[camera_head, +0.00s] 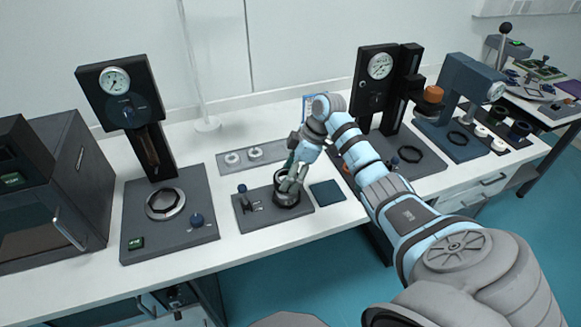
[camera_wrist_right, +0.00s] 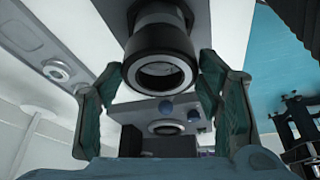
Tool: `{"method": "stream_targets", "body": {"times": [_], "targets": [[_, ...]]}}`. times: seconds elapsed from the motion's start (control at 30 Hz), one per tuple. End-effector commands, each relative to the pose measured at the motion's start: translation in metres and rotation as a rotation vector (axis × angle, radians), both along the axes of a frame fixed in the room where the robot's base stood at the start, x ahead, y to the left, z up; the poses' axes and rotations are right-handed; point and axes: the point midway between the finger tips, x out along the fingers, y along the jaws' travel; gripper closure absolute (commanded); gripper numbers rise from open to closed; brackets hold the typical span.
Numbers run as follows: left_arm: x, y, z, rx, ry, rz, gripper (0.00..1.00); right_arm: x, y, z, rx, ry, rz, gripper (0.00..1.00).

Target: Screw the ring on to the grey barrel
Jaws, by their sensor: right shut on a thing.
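The grey barrel (camera_head: 287,200) stands upright on a dark base plate (camera_head: 262,222) near the middle of the bench. In the right wrist view the barrel's body (camera_wrist_right: 157,12) shows behind a wide black ring (camera_wrist_right: 158,45), which sits at its open end, in line with it. A pale rim and dark bore show inside the ring. I cannot tell whether the threads are engaged. My left gripper is out of view.
A small clamp with a blue knob (camera_head: 242,188) stands left of the barrel. A dark blue pad (camera_head: 327,192) lies close right. A plate with two light rings (camera_head: 252,155) lies behind. Gauge presses (camera_head: 122,90) (camera_head: 378,85) stand left and right.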

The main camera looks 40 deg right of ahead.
Motion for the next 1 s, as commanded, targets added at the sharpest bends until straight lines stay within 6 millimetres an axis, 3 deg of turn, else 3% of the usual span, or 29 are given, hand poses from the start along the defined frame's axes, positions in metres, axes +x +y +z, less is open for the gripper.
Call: {"method": "stream_targets", "body": {"times": [1.0], "targets": [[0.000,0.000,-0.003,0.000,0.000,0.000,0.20,0.000,0.000,-0.011,0.000,0.000,0.000,0.64]]}}
